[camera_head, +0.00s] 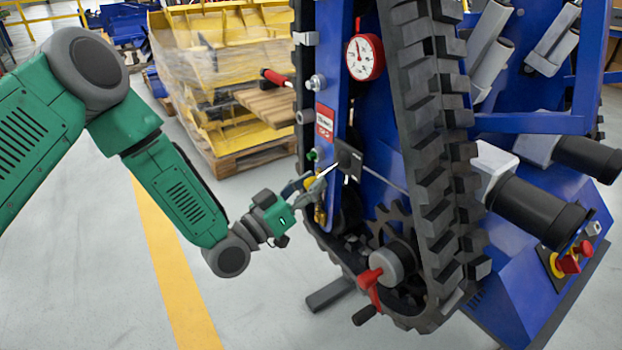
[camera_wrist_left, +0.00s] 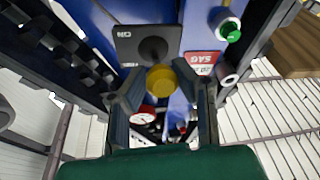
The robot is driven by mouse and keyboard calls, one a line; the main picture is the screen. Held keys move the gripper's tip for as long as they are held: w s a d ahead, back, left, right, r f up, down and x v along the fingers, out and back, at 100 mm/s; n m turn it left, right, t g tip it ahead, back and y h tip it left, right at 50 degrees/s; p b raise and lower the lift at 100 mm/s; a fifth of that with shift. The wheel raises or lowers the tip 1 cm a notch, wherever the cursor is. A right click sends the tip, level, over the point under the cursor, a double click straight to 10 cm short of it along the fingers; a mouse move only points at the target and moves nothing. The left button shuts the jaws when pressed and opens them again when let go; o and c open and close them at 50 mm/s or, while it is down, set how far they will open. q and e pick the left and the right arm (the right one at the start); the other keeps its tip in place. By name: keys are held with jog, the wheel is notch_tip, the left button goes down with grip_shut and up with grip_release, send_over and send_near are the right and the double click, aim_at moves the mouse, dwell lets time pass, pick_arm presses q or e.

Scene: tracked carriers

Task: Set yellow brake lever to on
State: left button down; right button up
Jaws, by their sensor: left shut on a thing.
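The yellow brake lever's round yellow knob (camera_wrist_left: 160,78) shows between the fingers of my left gripper in the left wrist view. In the head view its thin metal rod (camera_head: 329,170) runs from a black plate (camera_head: 349,160) on the blue carrier down-left to my gripper. The plate (camera_wrist_left: 135,42) bears a white label that seems to read ON, seen upside down in the wrist view. My left gripper (camera_head: 310,186) is shut on the knob, which it mostly hides in the head view. My right gripper is not in view.
A dial gauge (camera_head: 365,57) and a black track (camera_head: 437,130) are on the carrier. A red crank (camera_head: 369,286) sits low on it. A green button (camera_wrist_left: 230,31) is near the plate. Wrapped yellow parts (camera_head: 225,70) stand on a pallet behind. The floor at left is clear.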

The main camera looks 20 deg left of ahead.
pick_arm(q)
jog(key=shift+w+a+f+y, duration=0.1)
jog(key=shift+f+y, duration=0.2)
jog(key=shift+f, duration=0.7)
jog(key=c, duration=1.3)
grip_release()
jog(key=shift+a+f, duration=0.1)
jog(key=shift+a, duration=0.15)
jog(key=shift+r, duration=0.2)
jog(key=v, duration=1.2)
jog(key=shift+w+f, duration=0.15)
jog(key=shift+f, duration=0.1)
